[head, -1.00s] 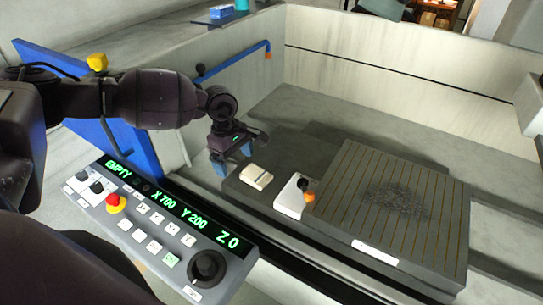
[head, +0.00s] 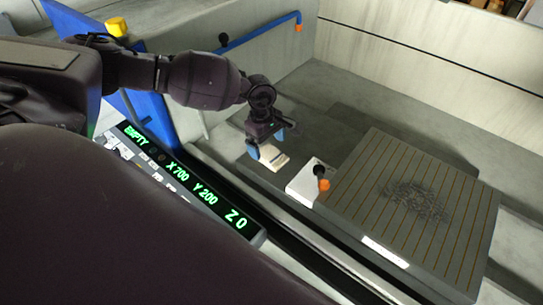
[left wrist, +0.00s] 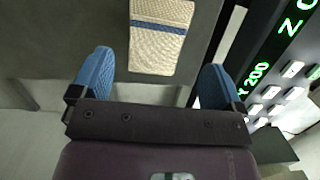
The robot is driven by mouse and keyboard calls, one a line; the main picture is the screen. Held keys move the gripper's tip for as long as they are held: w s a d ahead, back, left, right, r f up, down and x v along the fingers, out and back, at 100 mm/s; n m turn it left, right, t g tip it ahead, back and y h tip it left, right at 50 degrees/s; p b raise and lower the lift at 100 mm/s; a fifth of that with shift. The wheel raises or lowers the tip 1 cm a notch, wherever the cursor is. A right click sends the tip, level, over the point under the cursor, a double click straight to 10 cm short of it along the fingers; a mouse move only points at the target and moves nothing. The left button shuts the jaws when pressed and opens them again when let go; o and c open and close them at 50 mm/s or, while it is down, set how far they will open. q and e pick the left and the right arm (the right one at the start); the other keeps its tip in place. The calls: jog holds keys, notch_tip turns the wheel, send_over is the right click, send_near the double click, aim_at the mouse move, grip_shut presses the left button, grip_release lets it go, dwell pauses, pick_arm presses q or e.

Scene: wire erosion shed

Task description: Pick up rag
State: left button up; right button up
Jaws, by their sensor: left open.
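The rag (head: 268,158) is a small folded cream cloth lying flat on the dark grey bed of the machine. In the left wrist view the rag (left wrist: 161,38) shows a woven texture and a blue stripe. My left gripper (head: 266,148) is close to the rag and partly covers it in the head view. In the left wrist view its two blue fingertips (left wrist: 155,75) stand wide apart, with nothing between them. The rag lies ahead of the fingertips, roughly centred between them. My right gripper is not in view.
A white block with an orange-and-black knob (head: 305,184) stands right of the rag. Beyond it is a slotted plate (head: 410,215) with dark grit on it. A control panel (head: 180,175) is at lower left. A blue pipe (head: 262,32) runs along the tank wall.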

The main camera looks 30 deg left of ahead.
pick_arm(q)
jog(key=f, duration=0.1)
jog(key=d+f, duration=0.1)
jog(key=f, duration=0.1)
jog(key=shift+w+f, duration=0.15)
jog(key=shift+f, duration=0.45)
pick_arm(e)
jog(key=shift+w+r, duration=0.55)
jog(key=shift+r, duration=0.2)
pick_arm(q)
jog(key=c, duration=1)
jog(key=shift+r, duration=0.5)
notch_tip(320, 180, up, 9)
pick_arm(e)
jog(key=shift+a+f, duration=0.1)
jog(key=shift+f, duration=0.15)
pick_arm(q)
notch_tip(320, 180, up, 10)
send_over(271, 154)
jog(key=shift+b, duration=0.3)
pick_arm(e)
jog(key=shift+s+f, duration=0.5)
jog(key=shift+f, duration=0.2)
